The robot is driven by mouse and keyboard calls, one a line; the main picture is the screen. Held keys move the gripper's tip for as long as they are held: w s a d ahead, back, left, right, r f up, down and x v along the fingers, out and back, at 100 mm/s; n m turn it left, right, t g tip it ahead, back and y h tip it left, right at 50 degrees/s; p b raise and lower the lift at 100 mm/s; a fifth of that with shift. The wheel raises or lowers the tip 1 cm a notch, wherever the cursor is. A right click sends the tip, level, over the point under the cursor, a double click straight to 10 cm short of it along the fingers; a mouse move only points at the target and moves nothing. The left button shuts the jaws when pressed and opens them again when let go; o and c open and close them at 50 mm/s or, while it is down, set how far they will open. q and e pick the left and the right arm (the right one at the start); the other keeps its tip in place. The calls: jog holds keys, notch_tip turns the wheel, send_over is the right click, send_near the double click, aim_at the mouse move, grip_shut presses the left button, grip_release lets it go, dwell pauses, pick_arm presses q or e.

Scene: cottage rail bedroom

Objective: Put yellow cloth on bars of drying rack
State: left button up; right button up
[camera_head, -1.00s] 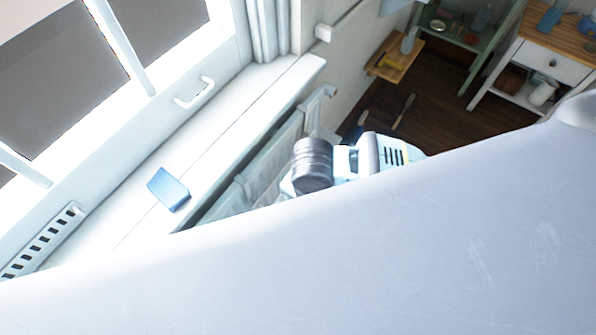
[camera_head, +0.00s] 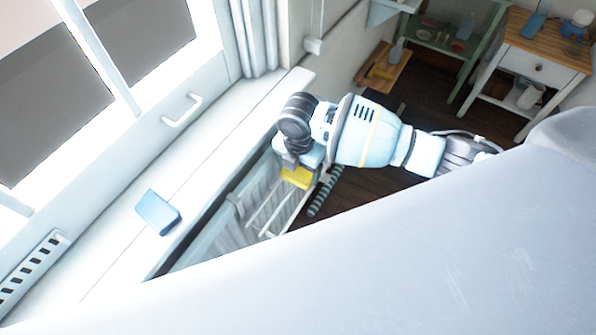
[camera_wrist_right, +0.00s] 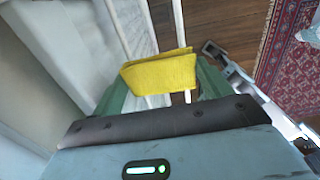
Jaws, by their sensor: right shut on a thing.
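The yellow cloth (camera_head: 297,178) hangs below my right gripper (camera_head: 299,165) in the head view. In the right wrist view the folded cloth (camera_wrist_right: 160,72) lies across the front of the gripper (camera_wrist_right: 163,88), which is shut on it. The white bars of the drying rack (camera_head: 268,212) are below and beside the cloth, in front of the radiator. In the right wrist view the white rack bars (camera_wrist_right: 143,28) run behind the cloth. I cannot tell whether the cloth touches them. My left gripper is not in view.
A white windowsill (camera_head: 205,155) runs along the left, with a blue block (camera_head: 157,212) on it. The white radiator (camera_head: 225,232) is beneath the sill. A wooden-topped side table (camera_head: 545,50) stands at the far right. A red patterned rug (camera_wrist_right: 290,65) lies on the wooden floor.

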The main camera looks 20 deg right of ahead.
aim_at(298, 173)
jog(key=shift+w+d+f, duration=0.1)
jog(key=shift+w+f, duration=0.1)
jog(key=shift+f, duration=0.5)
jog(key=shift+w+f, duration=0.2)
jog(key=shift+f, duration=0.45)
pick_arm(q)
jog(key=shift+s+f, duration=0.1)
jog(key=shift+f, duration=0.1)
pick_arm(e)
jog(key=shift+f, duration=0.4)
jog(key=shift+f, duration=0.2)
jog(key=o, duration=0.7)
jog(key=shift+c, duration=0.2)
jog(key=shift+r, duration=0.1)
notch_tip(298, 173, up, 11)
jog(key=shift+r+p, duration=0.2)
jog(key=shift+p, duration=0.3)
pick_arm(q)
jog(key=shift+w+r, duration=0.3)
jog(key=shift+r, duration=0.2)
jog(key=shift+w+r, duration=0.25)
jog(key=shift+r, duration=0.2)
pick_arm(e)
jog(key=shift+r, duration=0.4)
